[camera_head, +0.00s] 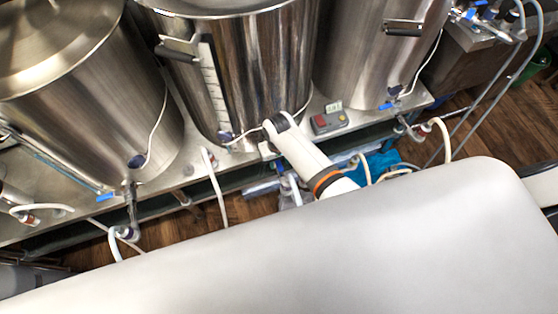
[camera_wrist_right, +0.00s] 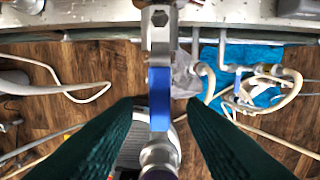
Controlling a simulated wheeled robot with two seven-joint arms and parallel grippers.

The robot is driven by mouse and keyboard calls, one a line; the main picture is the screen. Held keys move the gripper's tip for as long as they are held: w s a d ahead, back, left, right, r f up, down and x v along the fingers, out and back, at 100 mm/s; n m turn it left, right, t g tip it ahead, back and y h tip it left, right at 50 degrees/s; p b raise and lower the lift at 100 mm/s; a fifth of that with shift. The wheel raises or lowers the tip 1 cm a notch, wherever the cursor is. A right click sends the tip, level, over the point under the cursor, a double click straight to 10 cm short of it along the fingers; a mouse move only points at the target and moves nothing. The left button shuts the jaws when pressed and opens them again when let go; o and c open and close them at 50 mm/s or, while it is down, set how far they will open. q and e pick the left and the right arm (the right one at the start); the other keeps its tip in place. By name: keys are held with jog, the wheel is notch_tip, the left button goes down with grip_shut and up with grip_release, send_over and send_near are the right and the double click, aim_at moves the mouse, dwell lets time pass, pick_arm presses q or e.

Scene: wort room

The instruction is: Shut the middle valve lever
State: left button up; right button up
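The middle valve lever is a blue handle (camera_wrist_right: 159,98) in the right wrist view. It runs in line with the metal valve body (camera_wrist_right: 160,33) and pipe. My right gripper (camera_wrist_right: 160,108) is open, with one dark green finger on each side of the lever. I see gaps between the fingers and the lever, so they do not appear to touch it. In the head view my white right arm (camera_head: 310,165) reaches to the front of the middle kettle (camera_head: 260,75) and hides its valve and lever. My left gripper is not in view.
Blue levers also show at the left kettle (camera_head: 106,197) and the right kettle (camera_head: 386,106). A control box with a red button (camera_head: 330,120) stands on the metal bench right of my arm. Hoses (camera_wrist_right: 60,85) and a blue cloth (camera_wrist_right: 245,60) lie below the bench edge.

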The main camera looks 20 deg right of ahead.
jog(key=shift+f, duration=0.4)
jog(key=shift+c, duration=0.4)
grip_shut()
